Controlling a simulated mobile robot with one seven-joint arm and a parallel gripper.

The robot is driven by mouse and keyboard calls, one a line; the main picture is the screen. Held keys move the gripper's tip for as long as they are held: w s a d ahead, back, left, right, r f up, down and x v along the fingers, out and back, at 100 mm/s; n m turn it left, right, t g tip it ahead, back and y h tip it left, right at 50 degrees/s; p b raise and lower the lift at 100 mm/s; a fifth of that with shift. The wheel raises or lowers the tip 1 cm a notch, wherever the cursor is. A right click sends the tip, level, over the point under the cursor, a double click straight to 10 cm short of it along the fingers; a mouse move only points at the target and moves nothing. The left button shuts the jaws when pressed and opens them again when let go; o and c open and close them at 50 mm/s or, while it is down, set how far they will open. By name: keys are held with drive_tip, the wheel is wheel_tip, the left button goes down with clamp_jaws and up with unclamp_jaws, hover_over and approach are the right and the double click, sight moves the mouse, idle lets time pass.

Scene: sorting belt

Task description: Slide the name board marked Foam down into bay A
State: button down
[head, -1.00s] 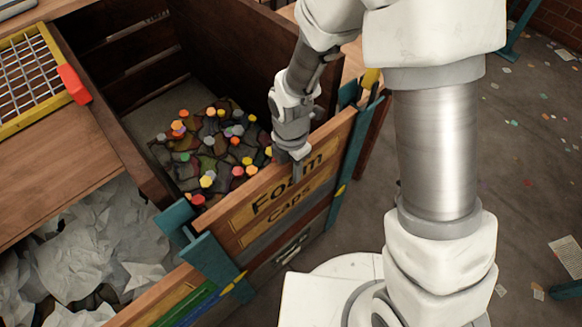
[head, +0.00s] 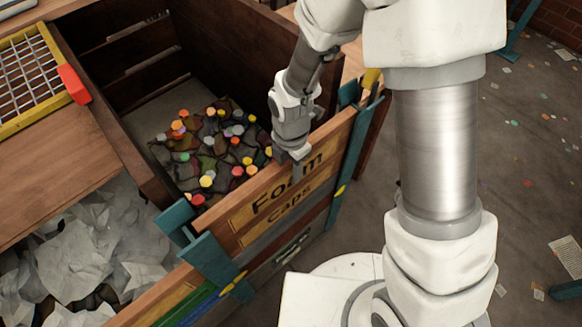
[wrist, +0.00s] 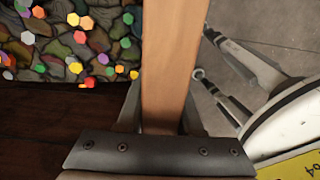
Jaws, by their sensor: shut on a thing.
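The wooden name board marked Foam (head: 325,150) stands on edge across the front of the bay of coloured caps, between two teal posts (head: 213,262) (head: 345,180). The word Caps (head: 290,205) shows on a yellow label just below Foam. My gripper (head: 297,160) is shut on the board's top edge, near the middle, from above. In the wrist view the board's top edge (wrist: 172,50) runs up the picture between my fingers (wrist: 160,115). I cannot tell how far its ends sit in the posts; no letter A shows.
Coloured caps lie on dark pieces (head: 215,150) inside the bay. A neighbouring bay holds crumpled white paper (head: 80,240). A yellow-framed grid (head: 30,70) with a red block (head: 74,84) lies at upper left.

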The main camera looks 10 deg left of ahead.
wheel_tip(320, 180, up, 21)
drive_tip(key=p, duration=1.7)
drive_tip(key=shift+p, duration=0.4)
